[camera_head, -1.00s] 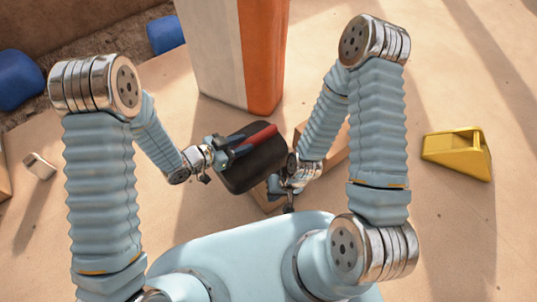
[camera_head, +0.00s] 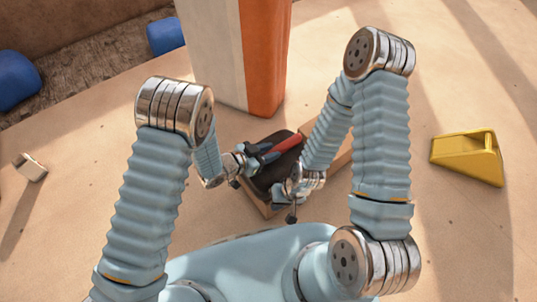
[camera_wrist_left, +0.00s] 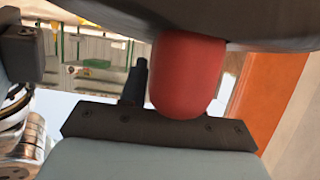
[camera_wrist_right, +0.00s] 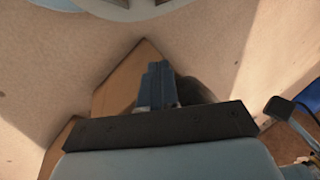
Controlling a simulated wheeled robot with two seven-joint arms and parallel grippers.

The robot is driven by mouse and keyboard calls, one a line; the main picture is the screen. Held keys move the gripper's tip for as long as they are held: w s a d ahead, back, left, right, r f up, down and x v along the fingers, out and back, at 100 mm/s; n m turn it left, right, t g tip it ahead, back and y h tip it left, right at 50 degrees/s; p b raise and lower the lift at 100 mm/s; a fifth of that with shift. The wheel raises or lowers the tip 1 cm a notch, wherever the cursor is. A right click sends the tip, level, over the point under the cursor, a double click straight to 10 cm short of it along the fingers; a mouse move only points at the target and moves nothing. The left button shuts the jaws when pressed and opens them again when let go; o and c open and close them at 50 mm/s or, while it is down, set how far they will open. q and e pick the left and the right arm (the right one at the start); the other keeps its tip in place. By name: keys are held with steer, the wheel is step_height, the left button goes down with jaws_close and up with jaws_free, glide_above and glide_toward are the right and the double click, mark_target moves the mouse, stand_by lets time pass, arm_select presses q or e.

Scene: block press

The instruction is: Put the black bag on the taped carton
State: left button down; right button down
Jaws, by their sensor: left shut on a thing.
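The black bag (camera_head: 283,164) with a red handle (camera_head: 283,143) is tilted over the taped carton. My left gripper (camera_head: 260,152) is shut on the red handle, which also shows in the left wrist view (camera_wrist_left: 188,75). The brown taped carton (camera_head: 341,153) is mostly hidden under the bag and my right arm; it also shows in the right wrist view (camera_wrist_right: 125,80). I cannot tell whether the bag touches it. My right gripper (camera_head: 279,189) is beside the bag's near right side, over the carton. Its fingers look shut together and empty.
A tall white and orange block (camera_head: 240,60) stands just behind the bag. A yellow wedge-shaped thing (camera_head: 468,156) lies at the right, and a small metal-and-tan piece (camera_head: 30,167) at the left. Blue rolls (camera_head: 15,80) lie at the back left.

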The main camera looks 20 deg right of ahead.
arm_select(q)
steer(key=shift+r, duration=0.1)
steer(key=shift+f, duration=0.2)
steer(key=c, duration=0.8)
jaws_free()
